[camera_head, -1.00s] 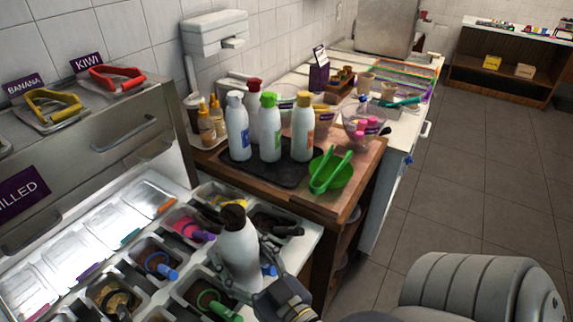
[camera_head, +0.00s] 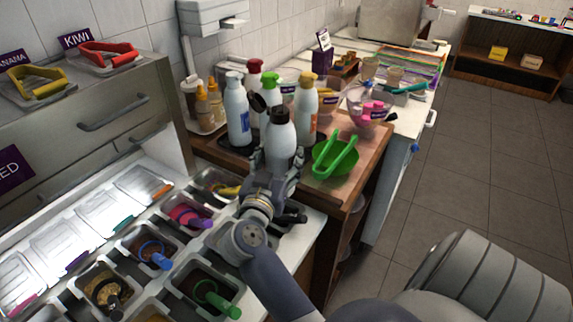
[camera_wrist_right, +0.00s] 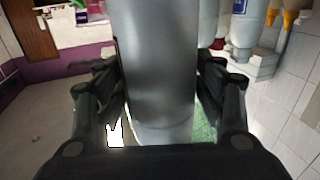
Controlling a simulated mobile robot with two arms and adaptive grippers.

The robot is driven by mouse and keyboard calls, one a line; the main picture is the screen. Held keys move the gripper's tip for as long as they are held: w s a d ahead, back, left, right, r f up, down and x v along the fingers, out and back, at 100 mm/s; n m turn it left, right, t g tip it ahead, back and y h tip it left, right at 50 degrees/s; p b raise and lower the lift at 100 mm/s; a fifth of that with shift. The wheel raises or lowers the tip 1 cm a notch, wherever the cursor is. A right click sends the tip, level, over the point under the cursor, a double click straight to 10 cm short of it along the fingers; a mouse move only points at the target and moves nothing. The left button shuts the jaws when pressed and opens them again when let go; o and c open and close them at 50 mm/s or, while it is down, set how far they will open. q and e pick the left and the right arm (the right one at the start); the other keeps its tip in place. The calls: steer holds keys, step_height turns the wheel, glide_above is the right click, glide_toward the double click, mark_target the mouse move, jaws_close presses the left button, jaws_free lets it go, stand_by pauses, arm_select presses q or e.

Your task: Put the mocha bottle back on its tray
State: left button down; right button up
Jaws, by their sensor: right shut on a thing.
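The mocha bottle (camera_head: 281,138), white with a dark brown cap, is upright in my right gripper (camera_head: 276,168). The gripper is shut around its lower body. In the right wrist view the bottle (camera_wrist_right: 158,70) fills the middle between the two fingers (camera_wrist_right: 160,105). The black tray (camera_head: 230,149) lies on the wooden counter, partly hidden behind the held bottle and gripper. Whether the held bottle touches the tray cannot be told. My left gripper is not in view.
A green bowl (camera_head: 322,168) with a green utensil across it stands right of the tray. Small orange-topped bottles (camera_head: 208,108) stand to the left. Topping bins (camera_head: 150,252) with scoops fill the lower left. A clear bowl with pink items (camera_head: 368,108) is behind the green bowl.

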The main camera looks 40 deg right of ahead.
steer(key=shift+w+d+m+g+h, duration=0.35)
steer(key=shift+d+m+g+h, duration=0.15)
steer(key=shift+g, duration=0.1)
steer(key=w+d+f, duration=0.5)
steer(key=w+d, duration=0.6)
steer(key=d, duration=0.1)
steer(key=shift+g, duration=0.3)
steer(key=shift+w+a, duration=0.1)
steer(key=o, duration=0.8)
steer(key=shift+f, duration=0.3)
steer(key=shift+o, duration=1.3)
